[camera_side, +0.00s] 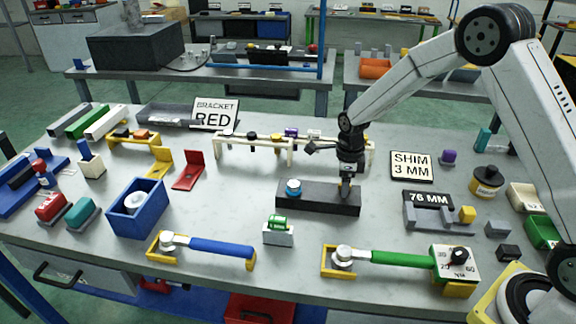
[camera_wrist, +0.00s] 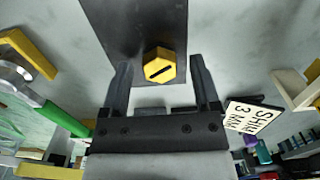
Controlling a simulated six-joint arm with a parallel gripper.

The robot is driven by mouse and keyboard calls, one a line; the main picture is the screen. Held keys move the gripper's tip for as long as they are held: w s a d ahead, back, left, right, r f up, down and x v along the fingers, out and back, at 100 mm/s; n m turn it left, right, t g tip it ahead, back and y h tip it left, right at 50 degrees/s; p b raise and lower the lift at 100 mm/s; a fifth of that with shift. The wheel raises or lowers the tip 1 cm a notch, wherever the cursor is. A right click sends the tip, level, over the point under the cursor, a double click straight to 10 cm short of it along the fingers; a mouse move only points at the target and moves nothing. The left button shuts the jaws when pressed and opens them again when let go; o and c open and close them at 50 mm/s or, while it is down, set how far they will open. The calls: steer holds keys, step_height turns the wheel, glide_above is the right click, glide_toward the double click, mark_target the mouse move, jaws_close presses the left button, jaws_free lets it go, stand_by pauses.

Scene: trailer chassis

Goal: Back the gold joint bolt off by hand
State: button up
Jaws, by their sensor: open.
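The gold joint bolt (camera_wrist: 159,66) is a hex head with a dark slot across its top, seated near the end of a dark bar (camera_wrist: 125,30). In the side view the dark bar (camera_side: 318,198) lies on the table, and the bolt is mostly hidden by my gripper at its right end. My gripper (camera_wrist: 160,68) is open, one finger on each side of the bolt head, with gaps showing on both sides. In the side view my gripper (camera_side: 346,188) points straight down at the bar's right end.
A blue-topped round part (camera_side: 293,187) sits on the bar's left half. A white rail frame (camera_side: 240,148) stands close behind. A blue-handled wrench (camera_side: 215,247) and green-handled wrench (camera_side: 400,258) lie in front. A SHIM 3 MM sign (camera_side: 411,165) is to the right.

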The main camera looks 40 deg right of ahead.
jaws_close()
steer(key=shift+n, duration=0.4)
